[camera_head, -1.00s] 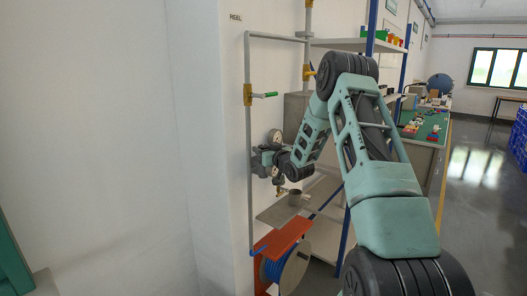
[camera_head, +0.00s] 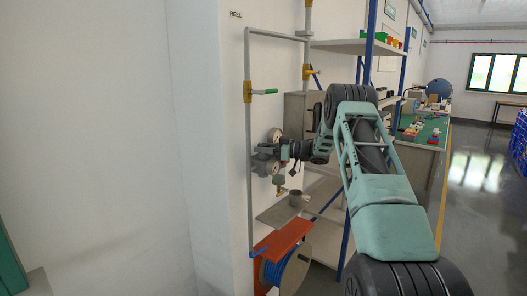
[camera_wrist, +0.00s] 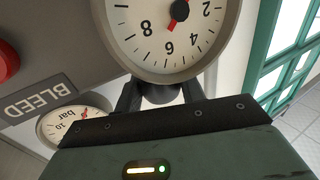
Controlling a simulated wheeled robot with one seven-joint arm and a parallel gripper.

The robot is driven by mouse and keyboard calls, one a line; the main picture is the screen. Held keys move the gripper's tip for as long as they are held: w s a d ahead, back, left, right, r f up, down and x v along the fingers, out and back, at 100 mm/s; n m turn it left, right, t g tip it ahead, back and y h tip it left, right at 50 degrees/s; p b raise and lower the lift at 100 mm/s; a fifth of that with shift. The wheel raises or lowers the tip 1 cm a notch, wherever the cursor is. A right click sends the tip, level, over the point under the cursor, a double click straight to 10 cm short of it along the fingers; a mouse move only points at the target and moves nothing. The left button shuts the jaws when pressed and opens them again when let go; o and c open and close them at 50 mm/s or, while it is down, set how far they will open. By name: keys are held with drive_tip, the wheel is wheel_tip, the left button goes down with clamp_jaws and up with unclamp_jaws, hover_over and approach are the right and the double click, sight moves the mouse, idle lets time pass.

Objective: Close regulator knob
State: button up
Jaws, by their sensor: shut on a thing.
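The regulator (camera_head: 264,160) is a grey body with round gauges, fixed to the grey pipe by the wall in the head view. Its dark round knob (camera_wrist: 161,94) shows in the wrist view, just below the large white gauge (camera_wrist: 165,25). My gripper (camera_wrist: 160,100) has one black finger on each side of the knob and is shut on it. In the head view my gripper (camera_head: 287,151) reaches the regulator from the right, and the knob is hidden there. The knob's turned position cannot be told.
A smaller bar gauge (camera_wrist: 62,124) and a BLEED label (camera_wrist: 38,97) lie left in the wrist view, with a red round part (camera_wrist: 6,62) above.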

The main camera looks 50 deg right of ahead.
drive_tip(key=shift+n+g+y+b, duration=0.3)
drive_tip(key=shift+n+g+y, duration=0.45)
drive_tip(key=shift+y, duration=0.25)
drive_tip(key=shift+r+n+y, duration=0.1)
drive_tip(key=shift+n+y, duration=0.15)
drive_tip(key=shift+y, duration=0.05)
drive_tip(key=o, duration=1)
drive_tip(key=shift+s+d+b, duration=0.3)
drive_tip(key=shift+s+d, duration=0.05)
drive_tip(key=shift+r+b+v, duration=0.2)
drive_tip(key=shift+b+v, duration=2.45)
drive_tip(key=shift+v, duration=5.65)
drive_tip(key=shift+d, duration=0.1)
